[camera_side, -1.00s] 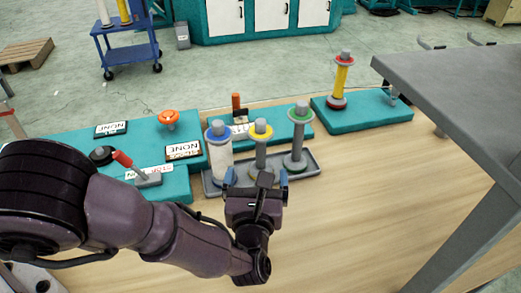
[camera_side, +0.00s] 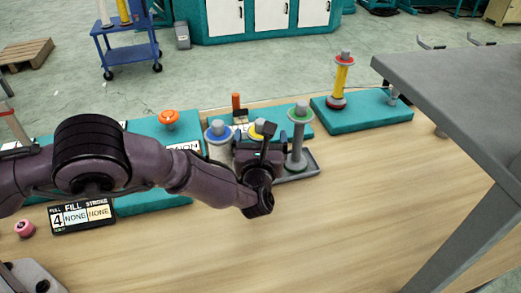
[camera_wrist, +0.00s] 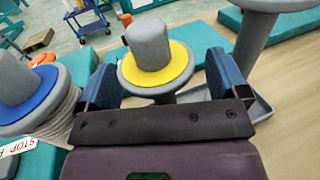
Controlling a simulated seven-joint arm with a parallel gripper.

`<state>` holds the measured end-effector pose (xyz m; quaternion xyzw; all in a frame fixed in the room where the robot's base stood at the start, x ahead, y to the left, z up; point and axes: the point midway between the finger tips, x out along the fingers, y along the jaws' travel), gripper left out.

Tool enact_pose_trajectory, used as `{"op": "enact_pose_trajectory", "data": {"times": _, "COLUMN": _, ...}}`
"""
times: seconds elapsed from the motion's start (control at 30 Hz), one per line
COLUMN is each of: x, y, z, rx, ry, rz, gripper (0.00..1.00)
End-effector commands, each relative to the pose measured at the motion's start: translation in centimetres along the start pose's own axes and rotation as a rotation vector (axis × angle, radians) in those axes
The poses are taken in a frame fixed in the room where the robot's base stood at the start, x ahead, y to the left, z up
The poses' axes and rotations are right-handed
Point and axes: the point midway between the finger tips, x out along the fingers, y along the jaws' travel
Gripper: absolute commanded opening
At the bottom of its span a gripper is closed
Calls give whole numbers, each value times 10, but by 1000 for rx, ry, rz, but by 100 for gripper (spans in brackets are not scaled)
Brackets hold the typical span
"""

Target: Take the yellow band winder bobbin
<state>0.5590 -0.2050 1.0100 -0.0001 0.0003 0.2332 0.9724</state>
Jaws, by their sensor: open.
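The yellow band winder bobbin (camera_side: 258,131) is a grey spool with a yellow disc, standing upright in the grey tray (camera_side: 312,168). In the side view my gripper hides most of it. In the wrist view its grey top and yellow disc (camera_wrist: 180,70) show between my two blue fingers. My gripper (camera_wrist: 160,80) is open, with one finger on each side of the bobbin. A gap shows on the right. I cannot tell whether the left finger touches the disc.
A blue band bobbin (camera_side: 217,133) wound with pale cord stands just left, and a green band bobbin (camera_side: 299,130) just right, both close to my gripper. A yellow-wound spool (camera_side: 343,78) stands on a teal base at the back right. The wooden table at front right is clear.

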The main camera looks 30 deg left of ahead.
Motion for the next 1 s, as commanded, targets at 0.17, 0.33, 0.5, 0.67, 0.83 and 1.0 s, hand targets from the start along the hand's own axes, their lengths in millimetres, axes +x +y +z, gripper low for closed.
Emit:
{"op": "enact_pose_trajectory", "data": {"times": 0.17, "x": 1, "y": 0, "z": 0, "rx": 0, "ry": 0, "rz": 0, "gripper": 92}}
{"op": "enact_pose_trajectory", "data": {"times": 0.33, "x": 1, "y": 0, "z": 0, "rx": 0, "ry": 0, "rz": 0, "gripper": 62}}
{"op": "enact_pose_trajectory", "data": {"times": 0.5, "x": 1, "y": 0, "z": 1, "rx": 0, "ry": -1, "rz": 0, "gripper": 36}}
{"op": "enact_pose_trajectory", "data": {"times": 0.67, "x": 1, "y": 0, "z": 1, "rx": 0, "ry": -1, "rz": 0, "gripper": 36}}
{"op": "enact_pose_trajectory", "data": {"times": 0.83, "x": 1, "y": -1, "z": 6, "rx": -2, "ry": -3, "rz": 0, "gripper": 36}}
{"op": "enact_pose_trajectory", "data": {"times": 1.0, "x": 1, "y": 0, "z": 26, "rx": -2, "ry": -4, "rz": 0, "gripper": 36}}
